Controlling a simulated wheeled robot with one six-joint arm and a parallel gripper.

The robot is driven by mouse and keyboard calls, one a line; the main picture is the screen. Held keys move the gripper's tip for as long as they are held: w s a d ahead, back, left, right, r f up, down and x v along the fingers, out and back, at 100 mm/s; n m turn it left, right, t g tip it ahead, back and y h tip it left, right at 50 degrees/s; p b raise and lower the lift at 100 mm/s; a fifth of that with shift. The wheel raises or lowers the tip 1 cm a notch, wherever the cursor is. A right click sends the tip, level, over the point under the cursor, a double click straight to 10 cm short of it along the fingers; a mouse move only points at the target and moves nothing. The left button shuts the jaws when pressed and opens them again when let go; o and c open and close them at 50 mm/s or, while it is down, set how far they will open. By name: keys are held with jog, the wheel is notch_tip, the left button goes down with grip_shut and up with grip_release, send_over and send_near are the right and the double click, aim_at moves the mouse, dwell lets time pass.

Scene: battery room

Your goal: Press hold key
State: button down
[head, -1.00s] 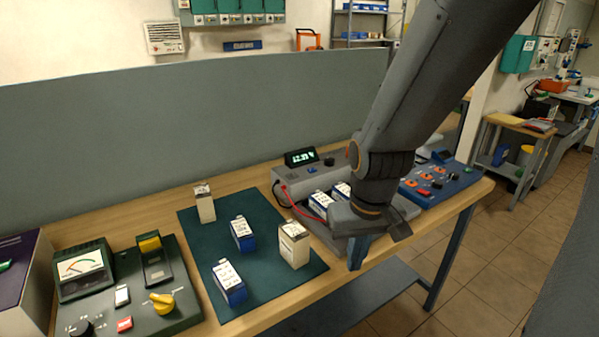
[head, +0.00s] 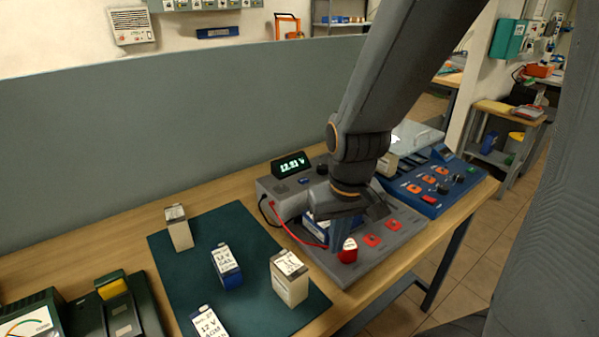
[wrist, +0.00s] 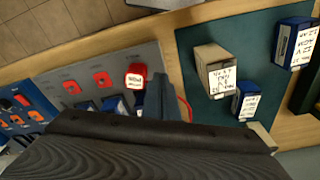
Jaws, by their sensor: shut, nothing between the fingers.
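The grey tester (head: 410,226) on the bench has red keys along its front. The nearest key (head: 348,251) stands up as a red block with a white labelled face; it also shows in the wrist view (wrist: 135,76). Two flatter red keys (head: 372,240) and (head: 391,224) sit to its right. The lettering is too small to tell which is the hold key. My gripper (head: 337,246) is shut and empty, with its blue fingers close beside the raised key. In the wrist view the fingers (wrist: 166,84) lie just right of it; contact cannot be told.
A green mat (head: 250,315) with several batteries lies left of the tester. Batteries stand on the tester behind my gripper. A lit display (head: 290,164) is at the back, with a red cable (head: 298,236) nearby. A blue device (head: 435,190) stands to the right.

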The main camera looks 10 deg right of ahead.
notch_tip(320, 180, up, 11)
jog(key=m+t+p, duration=0.5)
jog(key=m+t, duration=0.3)
jog(key=m, duration=0.1)
send_over(304, 184)
jog(key=shift+f, duration=0.1)
jog(key=shift+f+b, duration=0.1)
jog(key=shift+b, duration=0.25)
notch_tip(304, 184, down, 9)
jog(key=b, duration=0.6)
jog(key=shift+b, duration=0.3)
jog(key=shift+f+b, duration=0.3)
